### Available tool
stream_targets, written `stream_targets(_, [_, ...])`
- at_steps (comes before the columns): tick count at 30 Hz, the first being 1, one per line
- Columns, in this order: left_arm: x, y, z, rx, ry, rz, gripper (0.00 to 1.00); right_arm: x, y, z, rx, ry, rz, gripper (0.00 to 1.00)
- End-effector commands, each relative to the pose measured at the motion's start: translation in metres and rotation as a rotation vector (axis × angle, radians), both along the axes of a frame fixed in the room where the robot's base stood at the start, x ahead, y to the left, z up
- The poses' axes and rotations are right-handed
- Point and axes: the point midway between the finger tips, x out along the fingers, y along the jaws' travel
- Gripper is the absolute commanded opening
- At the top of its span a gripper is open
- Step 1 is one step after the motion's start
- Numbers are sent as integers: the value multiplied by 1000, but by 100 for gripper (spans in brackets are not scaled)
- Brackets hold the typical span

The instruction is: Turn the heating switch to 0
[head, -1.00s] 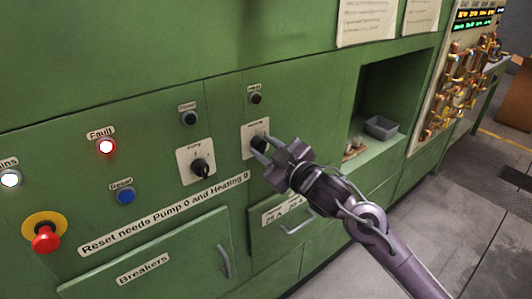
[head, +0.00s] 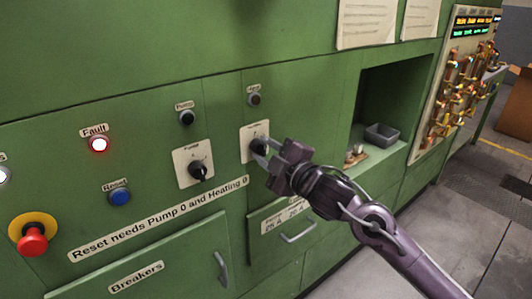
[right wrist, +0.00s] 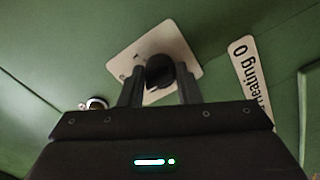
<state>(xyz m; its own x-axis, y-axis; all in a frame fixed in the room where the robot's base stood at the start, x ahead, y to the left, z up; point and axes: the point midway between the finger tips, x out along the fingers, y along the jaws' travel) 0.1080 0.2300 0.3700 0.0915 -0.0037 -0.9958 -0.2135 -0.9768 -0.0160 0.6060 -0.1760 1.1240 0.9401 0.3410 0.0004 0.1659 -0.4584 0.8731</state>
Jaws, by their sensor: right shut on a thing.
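The heating switch is a black rotary knob (right wrist: 160,72) on a cream plate (right wrist: 178,48) on the green panel. In the head view the plate (head: 247,133) shows right of the pump switch, and its knob is partly hidden by my fingers. My right gripper (head: 263,153) is at this knob, with its two fingers on either side of it, shut on it. The wrist view shows the fingers (right wrist: 158,90) flanking the knob. The knob's exact setting cannot be read. My left gripper is not in view.
The pump switch (head: 199,170) is left of the heating switch. A red fault lamp (head: 99,144), blue reset button (head: 119,198) and red emergency button (head: 33,241) are further left. Drawer and door handles stick out below. A grey bin (head: 381,134) sits in the recess at right.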

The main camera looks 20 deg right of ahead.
Motion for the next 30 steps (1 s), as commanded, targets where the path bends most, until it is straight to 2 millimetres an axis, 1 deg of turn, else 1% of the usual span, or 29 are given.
stream_targets(9, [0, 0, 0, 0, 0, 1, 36, 0, 1, -2, -4, 3, 1, 7])
stream_targets(10, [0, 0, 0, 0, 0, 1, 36, 0, 1, -2, -4, 3, 1, 34])
stream_targets(14, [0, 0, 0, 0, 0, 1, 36, 0, 0, -1, -3, 2, 1, 51])
stream_targets(23, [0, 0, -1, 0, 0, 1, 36, -1, -1, -1, -1, 1, 0, 51])
stream_targets(26, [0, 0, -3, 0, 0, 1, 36, -9, -4, -2, -2, 2, 0, 51])
stream_targets(30, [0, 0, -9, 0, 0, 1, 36, -29, -10, -4, -5, 3, 2, 51])
